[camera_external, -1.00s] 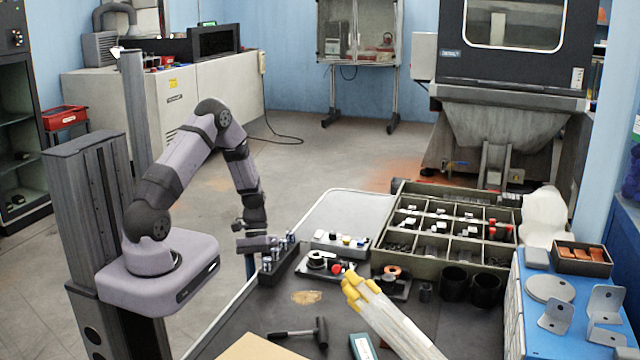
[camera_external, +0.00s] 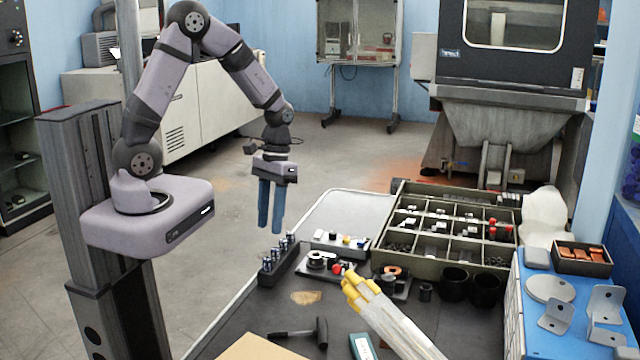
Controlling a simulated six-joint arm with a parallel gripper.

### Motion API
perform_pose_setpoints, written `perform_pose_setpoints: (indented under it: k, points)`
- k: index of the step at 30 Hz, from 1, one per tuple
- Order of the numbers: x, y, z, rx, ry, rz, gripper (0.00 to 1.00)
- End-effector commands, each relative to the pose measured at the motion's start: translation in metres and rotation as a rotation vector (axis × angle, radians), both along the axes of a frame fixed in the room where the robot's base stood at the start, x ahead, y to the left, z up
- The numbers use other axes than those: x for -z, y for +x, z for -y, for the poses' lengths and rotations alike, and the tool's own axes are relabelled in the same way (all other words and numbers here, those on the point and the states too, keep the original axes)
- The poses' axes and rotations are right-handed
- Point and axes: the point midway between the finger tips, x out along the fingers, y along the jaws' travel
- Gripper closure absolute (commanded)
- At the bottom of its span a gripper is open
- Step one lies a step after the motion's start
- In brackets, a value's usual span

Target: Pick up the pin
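Several silvery pins (camera_external: 283,246) stand upright in a row in a long black holder (camera_external: 283,266) at the left edge of the bench. Which one is the task's pin I cannot tell. My gripper (camera_external: 270,230) hangs above the holder's left end, pointing down. Its two blue fingers are a little apart, with a narrow gap between them. Nothing shows held between them. The tips are clear of the pins in the picture.
Right of the holder are a grey block with coloured caps (camera_external: 342,243) and a fixture with black rings (camera_external: 322,262).

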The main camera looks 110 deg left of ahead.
Motion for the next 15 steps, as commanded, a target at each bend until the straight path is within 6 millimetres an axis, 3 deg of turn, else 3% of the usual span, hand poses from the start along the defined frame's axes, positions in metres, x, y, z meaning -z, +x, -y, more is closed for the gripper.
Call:
perform_pose_setpoints:
  k: [6,15]
  points:
    - [-0.026,0.036,0.014,0.011,0.174,0.007,0.62]
    - [-0.038,0.050,0.021,-0.002,0.240,0.026,0.62]
